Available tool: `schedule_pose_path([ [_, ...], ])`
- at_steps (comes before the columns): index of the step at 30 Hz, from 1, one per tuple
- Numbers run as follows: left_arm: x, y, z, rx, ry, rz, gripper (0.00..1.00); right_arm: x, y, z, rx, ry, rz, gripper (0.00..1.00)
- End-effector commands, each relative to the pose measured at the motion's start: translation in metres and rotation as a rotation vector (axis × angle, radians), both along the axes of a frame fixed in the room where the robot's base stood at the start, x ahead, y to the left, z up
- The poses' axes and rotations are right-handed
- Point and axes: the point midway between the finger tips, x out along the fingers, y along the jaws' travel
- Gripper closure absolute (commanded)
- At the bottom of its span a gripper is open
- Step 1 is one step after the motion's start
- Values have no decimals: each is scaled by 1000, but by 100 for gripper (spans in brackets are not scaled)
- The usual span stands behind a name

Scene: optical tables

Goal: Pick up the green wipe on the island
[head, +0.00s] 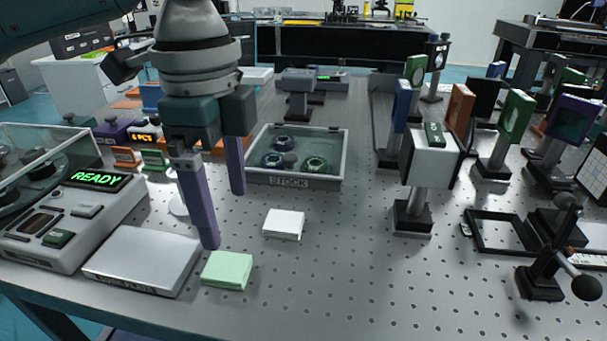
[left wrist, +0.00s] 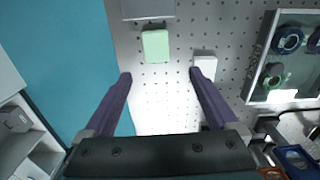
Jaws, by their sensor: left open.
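The green wipe (head: 228,270) is a small pale green folded pad. It lies flat near the front edge of the perforated table, to the right of a silver plate. My left gripper (head: 222,220) points down with its two purple fingers apart and nothing between them. In the head view it appears just behind and above the wipe. In the left wrist view the green wipe (left wrist: 155,46) lies beyond the fingertips (left wrist: 160,75), roughly in line with the gap. My right gripper does not show.
A white pad (head: 284,224) lies right of the green wipe. The silver plate (head: 145,261) and an instrument reading READY (head: 70,205) stand left. A STOCK tray (head: 293,180) is behind. A post-mounted white box (head: 430,160) stands right. The table front-right of the wipe is clear.

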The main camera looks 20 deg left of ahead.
Motion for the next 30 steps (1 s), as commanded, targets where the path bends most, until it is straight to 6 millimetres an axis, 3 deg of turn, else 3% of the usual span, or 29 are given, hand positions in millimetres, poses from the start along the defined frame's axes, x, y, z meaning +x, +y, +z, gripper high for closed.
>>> schedule_pose_path([
  [6,-1,0,-34,1,5,0,7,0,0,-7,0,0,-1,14],
  [11,-1,0,-46,0,2,0,7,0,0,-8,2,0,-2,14],
  [19,-6,-2,-87,0,2,0,7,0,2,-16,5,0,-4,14],
  [29,-5,-2,-94,1,-2,-1,7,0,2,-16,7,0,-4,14],
  [30,-5,-2,-94,1,-1,-1,12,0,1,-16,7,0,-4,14],
])
